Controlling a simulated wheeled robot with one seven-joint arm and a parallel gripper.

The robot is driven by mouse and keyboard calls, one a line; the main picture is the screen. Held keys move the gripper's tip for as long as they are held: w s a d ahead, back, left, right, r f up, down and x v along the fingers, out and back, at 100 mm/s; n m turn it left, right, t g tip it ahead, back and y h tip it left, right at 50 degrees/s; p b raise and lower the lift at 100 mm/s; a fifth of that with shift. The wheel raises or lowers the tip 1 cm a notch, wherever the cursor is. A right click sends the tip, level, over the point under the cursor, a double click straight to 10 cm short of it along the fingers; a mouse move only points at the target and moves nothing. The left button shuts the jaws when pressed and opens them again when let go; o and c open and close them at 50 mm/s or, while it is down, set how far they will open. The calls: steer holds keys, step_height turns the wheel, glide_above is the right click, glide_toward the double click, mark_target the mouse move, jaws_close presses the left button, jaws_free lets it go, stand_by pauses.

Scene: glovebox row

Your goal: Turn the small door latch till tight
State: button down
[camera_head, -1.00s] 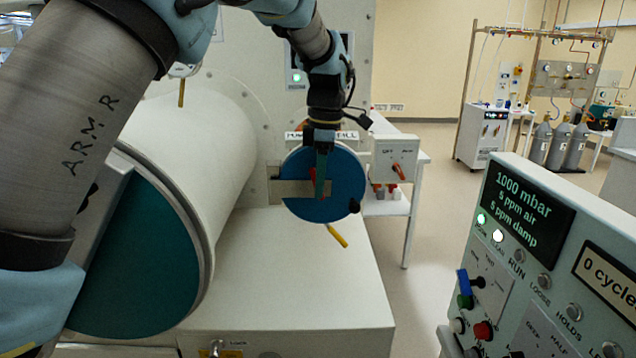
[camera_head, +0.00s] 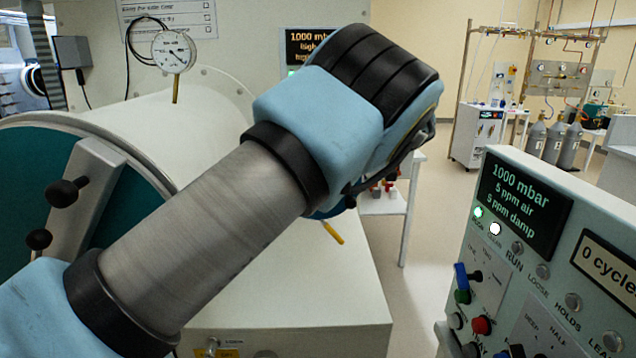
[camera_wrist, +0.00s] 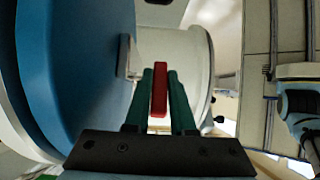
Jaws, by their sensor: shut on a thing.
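My gripper (camera_wrist: 160,100) shows in the wrist view, its two green fingers shut on a red bar, the small door latch handle (camera_wrist: 159,88). A blue round face (camera_wrist: 75,70) fills the left of that view, close beside the fingers; it looks like the small door. A pale bar (camera_wrist: 123,57) stands out from it. In the head view my arm covers the gripper, the latch and nearly all of the small door. I cannot tell how tight the latch is.
The white chamber (camera_head: 190,130) lies behind my arm, with a round gauge (camera_head: 173,52) above it. The large teal door (camera_head: 30,170) with its black-knobbed bar (camera_head: 90,195) is at left. A control panel (camera_head: 600,220) stands at right. A yellow lever (camera_head: 333,232) shows below my arm.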

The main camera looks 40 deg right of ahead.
steer(key=shift+f+t+y+b, duration=0.1)
steer(key=shift+t+y+b, duration=0.45)
steer(key=shift+y, duration=0.25)
steer(key=c, duration=1)
jaws_free()
steer(key=shift+c, duration=0.2)
step_height(320, 180, up, 10)
steer(key=b, duration=0.3)
steer(key=shift+b, duration=0.35)
